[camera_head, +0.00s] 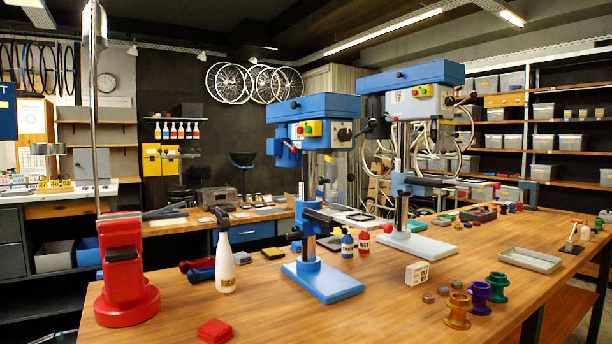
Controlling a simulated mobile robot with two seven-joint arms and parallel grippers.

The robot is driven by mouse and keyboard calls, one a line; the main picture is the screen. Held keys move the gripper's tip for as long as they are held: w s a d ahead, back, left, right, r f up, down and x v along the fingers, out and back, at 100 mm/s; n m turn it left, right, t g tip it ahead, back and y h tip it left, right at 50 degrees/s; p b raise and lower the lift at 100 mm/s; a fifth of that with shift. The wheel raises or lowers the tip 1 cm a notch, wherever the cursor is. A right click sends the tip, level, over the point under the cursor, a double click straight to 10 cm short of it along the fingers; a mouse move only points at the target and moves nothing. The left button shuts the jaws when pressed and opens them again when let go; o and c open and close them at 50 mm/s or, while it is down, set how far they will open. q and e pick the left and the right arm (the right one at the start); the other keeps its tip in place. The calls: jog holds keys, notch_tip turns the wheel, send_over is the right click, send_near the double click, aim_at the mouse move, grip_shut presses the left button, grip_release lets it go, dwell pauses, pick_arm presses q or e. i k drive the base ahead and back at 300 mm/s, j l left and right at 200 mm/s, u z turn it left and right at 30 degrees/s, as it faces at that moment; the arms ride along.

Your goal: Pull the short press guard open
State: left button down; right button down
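Two drill-press-like machines stand on the wooden bench. The nearer, shorter press (312,109) has a blue head with red, green and yellow controls, a column, a mid-height table and a blue base (323,282). The taller press (411,76) stands behind it to the right, with a blue top, grey head and grey base. I cannot clearly make out the short press's guard or whether it is open; the area below the head is small and cluttered. Neither of my grippers is in view.
A red stand (126,268) with a tall pole fills the left bench end. A white bottle (225,262), small blue and red bottles, a white box (417,273), colored spools (479,297) and a grey tray (530,260) occupy the bench. The front middle is mostly clear.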

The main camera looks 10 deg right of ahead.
aim_at(321, 181)
jog(key=i+l+u, duration=0.2)
jog(key=u, duration=0.2)
jog(key=i+l+u, duration=0.15)
jog(key=u, duration=0.25)
jog(key=l, duration=0.05)
